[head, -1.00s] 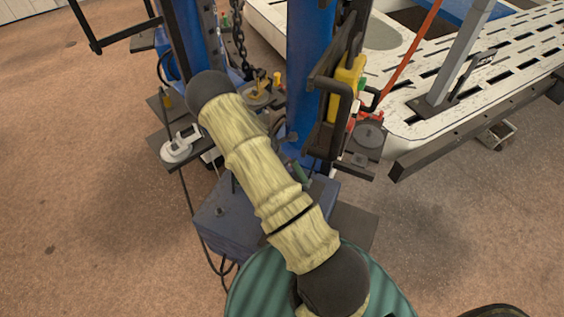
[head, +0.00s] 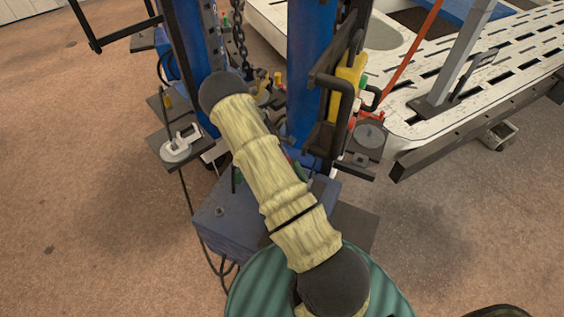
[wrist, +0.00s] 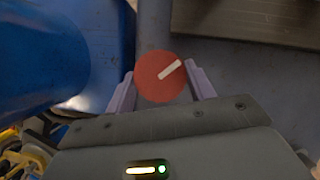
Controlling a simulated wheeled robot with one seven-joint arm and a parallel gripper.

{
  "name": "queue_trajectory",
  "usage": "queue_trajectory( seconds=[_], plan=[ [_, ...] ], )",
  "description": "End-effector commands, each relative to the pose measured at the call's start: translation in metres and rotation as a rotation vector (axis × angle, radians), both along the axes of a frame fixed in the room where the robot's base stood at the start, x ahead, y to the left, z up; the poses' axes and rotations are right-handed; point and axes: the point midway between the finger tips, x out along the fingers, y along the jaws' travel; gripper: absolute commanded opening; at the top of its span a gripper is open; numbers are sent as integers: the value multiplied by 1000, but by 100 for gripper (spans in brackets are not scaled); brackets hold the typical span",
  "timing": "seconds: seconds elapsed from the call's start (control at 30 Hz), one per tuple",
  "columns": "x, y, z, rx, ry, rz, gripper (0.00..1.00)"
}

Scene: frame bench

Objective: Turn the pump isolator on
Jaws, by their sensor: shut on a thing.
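In the wrist view a round red knob (wrist: 160,78) with a white bar on its face faces me. I take it as the pump isolator. The white bar slants, lower at the left and higher at the right. My gripper (wrist: 160,88) has its two pale purple fingers on either side of the knob and is shut on it. In the head view my padded arm hides the gripper and the knob.
A blue post (head: 310,80) stands close by, and a large blue cylinder fills the left of the wrist view (wrist: 60,60). A black handle (head: 340,115) juts out at the right. A white slotted frame bench (head: 420,120) stands at the right.

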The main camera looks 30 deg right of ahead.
Motion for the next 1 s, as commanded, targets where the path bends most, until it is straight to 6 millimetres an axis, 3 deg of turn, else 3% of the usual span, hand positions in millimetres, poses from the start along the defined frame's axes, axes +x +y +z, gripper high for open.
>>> queue_trajectory(
  seconds=[0.6, 1.0],
  plan=[
    [4, -3, 0, 3, -5, -570, 31],
    [4, -3, 1, 2, -5, -763, 31]
  ],
)
